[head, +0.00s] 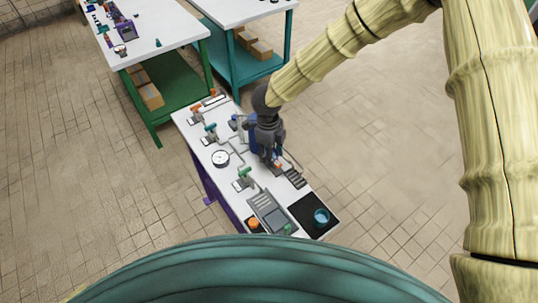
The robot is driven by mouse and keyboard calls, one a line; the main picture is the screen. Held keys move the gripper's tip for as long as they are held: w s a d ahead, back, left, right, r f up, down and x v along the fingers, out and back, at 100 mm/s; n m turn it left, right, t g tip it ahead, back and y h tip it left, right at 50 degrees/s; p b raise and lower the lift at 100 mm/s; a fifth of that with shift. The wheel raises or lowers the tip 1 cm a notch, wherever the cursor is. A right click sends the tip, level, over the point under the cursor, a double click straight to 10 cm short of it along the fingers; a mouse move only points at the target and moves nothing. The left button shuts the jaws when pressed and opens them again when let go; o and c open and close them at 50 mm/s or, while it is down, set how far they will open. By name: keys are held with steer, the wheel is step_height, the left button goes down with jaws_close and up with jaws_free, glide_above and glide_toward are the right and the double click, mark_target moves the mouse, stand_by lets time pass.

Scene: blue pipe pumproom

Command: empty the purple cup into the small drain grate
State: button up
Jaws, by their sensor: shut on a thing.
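My gripper (271,157) points down over the middle of the white bench (222,180). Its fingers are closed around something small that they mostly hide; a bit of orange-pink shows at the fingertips. I cannot make out a purple cup anywhere. A small dark slatted grate (294,178) lies on the bench just right of and below the fingertips. A grey panel with a slatted part (269,214) lies nearer the front; I cannot tell which of the two is the drain grate. A teal cup (321,217) stands upright on a black mat (309,206) at the bench's right end.
A round white gauge (220,158), pipes and green, teal and orange valve handles line the bench's left side. A blue body (254,146) is partly hidden behind my gripper. An orange knob (253,223) sits near the front. Two other benches stand behind; tiled floor is open at right.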

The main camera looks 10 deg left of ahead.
steer(key=w+f, duration=0.2)
steer(key=shift+w+d+f+y+b, duration=0.1)
steer(key=shift+w+d+y+b, duration=0.05)
steer(key=shift+w+y+b, duration=0.2)
steer(key=shift+w, duration=0.2)
steer(key=shift+s+d+r+y+b, duration=0.15)
steer(key=shift+s+r+y+b, duration=0.2)
steer(key=shift+s+y+b, duration=0.3)
steer(key=shift+s+d+r+b, duration=0.3)
steer(key=shift+s+b, duration=0.15)
steer(key=shift+s, duration=0.15)
steer(key=shift+w+d+f+y+b, duration=0.3)
steer(key=shift+w+f+b, duration=0.3)
steer(key=shift+w, duration=0.15)
steer(key=shift+s+d+r+t+b, duration=0.15)
steer(key=shift+s+r+t+b, duration=0.15)
steer(key=shift+s+b, duration=0.25)
steer(key=shift+w+d+f+y+b, duration=0.2)
steer(key=shift+d+f+y+b, duration=0.1)
steer(key=shift+y+b, duration=0.25)
steer(key=shift+s+d+r+b, duration=0.15)
steer(key=shift+s+r+b, duration=0.05)
steer(key=shift+b, duration=0.2)
steer(key=shift+d+f+y+b, duration=0.1)
steer(key=shift+d+y+b, duration=0.25)
steer(key=shift+b, duration=0.2)
steer(key=shift+d+b, duration=0.1)
steer(key=shift+b, duration=0.3)
